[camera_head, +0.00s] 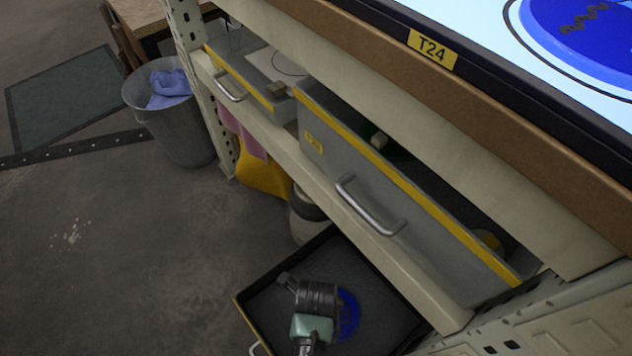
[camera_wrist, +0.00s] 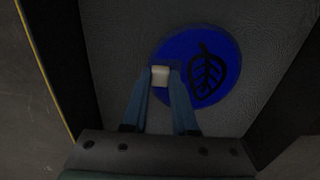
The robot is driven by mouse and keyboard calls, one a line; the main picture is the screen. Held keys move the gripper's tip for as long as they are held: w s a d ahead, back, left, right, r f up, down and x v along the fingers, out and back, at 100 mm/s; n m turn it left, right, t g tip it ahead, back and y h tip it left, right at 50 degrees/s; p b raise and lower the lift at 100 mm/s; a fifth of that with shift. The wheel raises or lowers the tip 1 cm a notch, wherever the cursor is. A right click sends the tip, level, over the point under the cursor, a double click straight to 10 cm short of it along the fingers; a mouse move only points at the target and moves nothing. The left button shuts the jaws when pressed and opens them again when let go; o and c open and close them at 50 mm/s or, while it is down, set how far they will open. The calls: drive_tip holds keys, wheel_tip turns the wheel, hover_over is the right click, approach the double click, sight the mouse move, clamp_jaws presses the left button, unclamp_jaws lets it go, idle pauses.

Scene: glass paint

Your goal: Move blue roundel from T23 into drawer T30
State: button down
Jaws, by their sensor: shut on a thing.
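The blue roundel (camera_head: 348,314) is a flat disc in a black tray (camera_head: 385,318) low under the drawers. In the wrist view the blue roundel (camera_wrist: 183,52) shows a dark leaf mark and a pale knob (camera_wrist: 160,76). My gripper (camera_wrist: 160,72) is shut on that knob. In the head view my wrist hides part of the disc, and the fingertips are hidden. I cannot tell whether the disc touches the tray floor. A grey drawer (camera_head: 345,165) with a yellow rim stands open above; its small yellow label is not readable.
Inside that drawer are a green piece with a pale knob (camera_head: 379,140) and a yellowish piece (camera_head: 488,240). A second open drawer (camera_head: 240,82) is further left. A light table labelled T24 (camera_head: 433,48) overhangs them.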

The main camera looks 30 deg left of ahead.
drive_tip(key=shift+f, duration=0.2)
idle(0.7)
drive_tip(key=c, duration=0.6)
unclamp_jaws()
wheel_tip(320, 180, up, 13)
drive_tip(key=p, duration=0.8)
drive_tip(key=shift+s+f, duration=0.1)
drive_tip(key=shift+s, duration=0.05)
